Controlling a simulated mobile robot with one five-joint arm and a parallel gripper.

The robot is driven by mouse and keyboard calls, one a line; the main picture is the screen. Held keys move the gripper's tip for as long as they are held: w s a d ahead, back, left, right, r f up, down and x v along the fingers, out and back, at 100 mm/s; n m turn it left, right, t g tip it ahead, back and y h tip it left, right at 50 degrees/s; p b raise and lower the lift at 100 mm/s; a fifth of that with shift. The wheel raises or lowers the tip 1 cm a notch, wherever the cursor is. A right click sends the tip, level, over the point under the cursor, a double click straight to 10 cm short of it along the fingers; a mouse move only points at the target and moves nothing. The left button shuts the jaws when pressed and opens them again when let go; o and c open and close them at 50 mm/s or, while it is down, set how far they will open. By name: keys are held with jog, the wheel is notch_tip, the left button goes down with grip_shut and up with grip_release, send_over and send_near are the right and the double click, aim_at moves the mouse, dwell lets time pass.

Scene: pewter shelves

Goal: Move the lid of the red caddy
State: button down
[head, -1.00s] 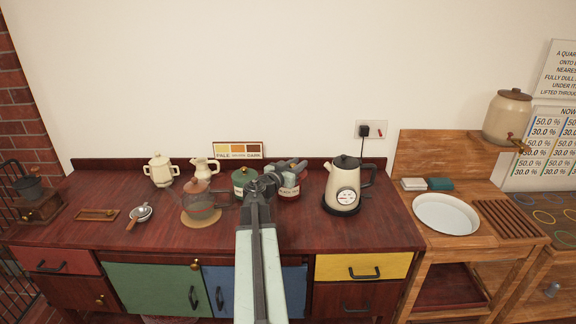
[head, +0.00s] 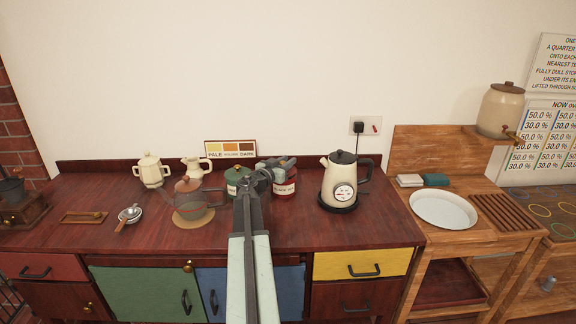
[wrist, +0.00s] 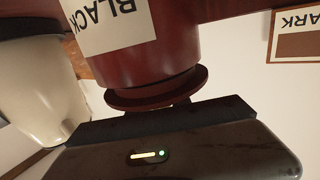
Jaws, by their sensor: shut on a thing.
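The red caddy (head: 285,188) stands on the dark red counter, with a pale label on its front. In the wrist view it appears upside down, its red body (wrist: 175,45) above and its lid (wrist: 158,94) below. My gripper (head: 273,169) is at the top of the caddy and hides much of the lid in the head view. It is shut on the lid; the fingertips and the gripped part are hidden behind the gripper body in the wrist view. The lid is at the caddy's mouth; I cannot tell whether a gap separates them.
A kettle (head: 340,182) stands to the right, also near in the wrist view (wrist: 40,95). A shade card (head: 231,148) is behind. The counter front is clear.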

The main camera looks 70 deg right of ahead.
jog(key=shift+s+f+b, duration=0.15)
jog(key=shift+f+b, duration=0.45)
jog(key=shift+b, duration=0.05)
jog(key=c, duration=1.2)
grip_release()
jog(key=shift+r, duration=0.15)
jog(key=shift+a+r+p, duration=0.4)
jog(key=shift+r+p, duration=0.25)
jog(key=shift+p, duration=0.2)
jog(key=v, duration=1.1)
jog(key=shift+f, duration=0.15)
